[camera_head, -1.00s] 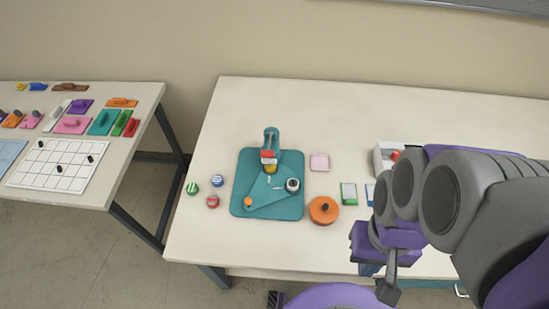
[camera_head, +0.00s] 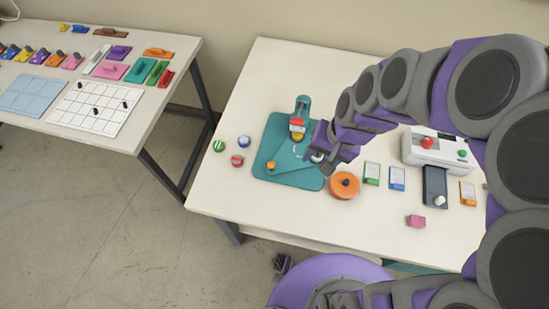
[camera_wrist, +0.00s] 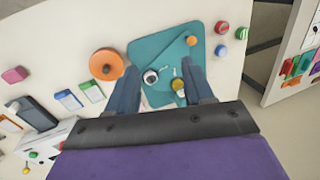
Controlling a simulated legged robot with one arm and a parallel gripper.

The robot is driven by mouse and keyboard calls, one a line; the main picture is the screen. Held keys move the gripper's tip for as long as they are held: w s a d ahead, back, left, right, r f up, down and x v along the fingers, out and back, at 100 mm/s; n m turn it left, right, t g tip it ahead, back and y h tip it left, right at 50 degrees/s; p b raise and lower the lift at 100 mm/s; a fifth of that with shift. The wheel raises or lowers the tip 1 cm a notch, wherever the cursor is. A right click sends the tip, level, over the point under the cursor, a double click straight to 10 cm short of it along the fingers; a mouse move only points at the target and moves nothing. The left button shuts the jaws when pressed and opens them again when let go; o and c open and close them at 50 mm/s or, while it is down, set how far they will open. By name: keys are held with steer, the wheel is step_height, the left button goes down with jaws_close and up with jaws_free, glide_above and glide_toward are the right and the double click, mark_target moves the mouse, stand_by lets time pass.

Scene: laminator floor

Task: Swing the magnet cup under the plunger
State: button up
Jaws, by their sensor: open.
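The teal press base (camera_head: 262,160) stands on the table, with a column (camera_head: 301,107) at its back and a red and yellow plunger part (camera_head: 297,128). A flat teal swing plate (camera_head: 292,176) lies on the base, with an orange knob (camera_head: 271,165) at its front left. The round white and dark magnet cup (camera_wrist: 150,77) is at the plate's right side, off to the side of the yellow plunger part (camera_wrist: 178,86). My gripper (camera_head: 328,166) is over the base's right side and partly hides the cup. In the wrist view its open jaws (camera_wrist: 160,67) frame the cup; contact cannot be told.
An orange disc (camera_head: 345,186) lies right of the base. Green and blue cards (camera_head: 371,173), a white box with a red button (camera_head: 428,145) and a pink cube (camera_head: 415,221) are further right. Three small round pieces (camera_head: 237,160) lie left. The table front is clear.

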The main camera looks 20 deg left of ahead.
steer(key=m+y, duration=0.1)
glide_toward(273, 163)
steer(key=shift+t, duration=0.3)
steer(key=x, duration=0.3)
steer(key=b+x, duration=0.1)
steer(key=x, duration=0.2)
steer(key=b+x, duration=0.1)
steer(key=x, duration=0.2)
steer(key=shift+s+f, duration=0.1)
steer(key=shift+s, duration=0.25)
steer(key=shift+c, duration=0.5)
jaws_close()
